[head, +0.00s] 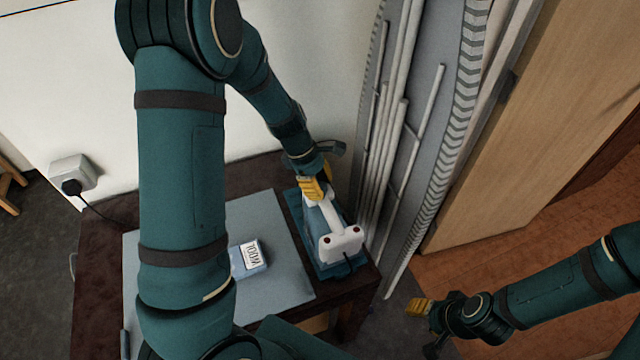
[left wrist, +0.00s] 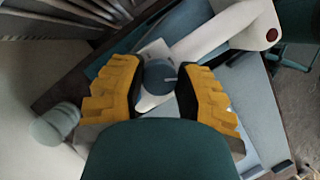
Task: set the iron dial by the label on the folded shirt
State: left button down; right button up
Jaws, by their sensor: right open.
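The white iron (head: 342,243) stands on a blue pad at the table's right side. Its round grey-blue dial (left wrist: 160,76), with a pale pointer mark, lies between the yellow fingertips of my left gripper (left wrist: 158,88) in the left wrist view. The fingers are parted on both sides of the dial; I cannot tell whether they press on it. In the head view my left gripper (head: 314,187) is over the iron's far end. A white label (head: 251,255) with dark, turned lettering, possibly WOOL, lies on the light blue folded shirt (head: 253,271), partly behind my arm. My right gripper (head: 420,307) is open and empty.
A grey-blue mat (head: 285,283) covers much of the dark table (head: 105,262). A wall socket (head: 73,172) with a plugged cord is at the left. A tall grey panel with pale rods (head: 388,150) stands close behind the iron. Floor is free right of the table.

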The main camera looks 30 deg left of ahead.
dwell(0.4)
pick_arm(q)
jog(key=m+g+p, duration=0.1)
jog(key=m+p, duration=0.1)
jog(key=m, duration=0.1)
jog(key=m+g+p, duration=0.1)
jog(key=m, duration=0.1)
jog(key=m+g+p, duration=0.1)
jog(key=m, duration=0.1)
jog(key=shift+m+y, duration=0.3)
jog(key=m+g+y+p, duration=0.1)
jog(key=m, duration=0.3)
jog(key=shift+m, duration=0.3)
jog(key=shift+f+m+g+y+p, duration=0.1)
jog(key=shift+m+g+y+p, duration=0.3)
jog(key=shift+m, duration=0.75)
jog(key=shift+m+g+y, duration=0.1)
jog(key=shift+m+y, duration=0.5)
jog(key=shift+m, duration=0.55)
jog(key=c, duration=0.6)
grip_release()
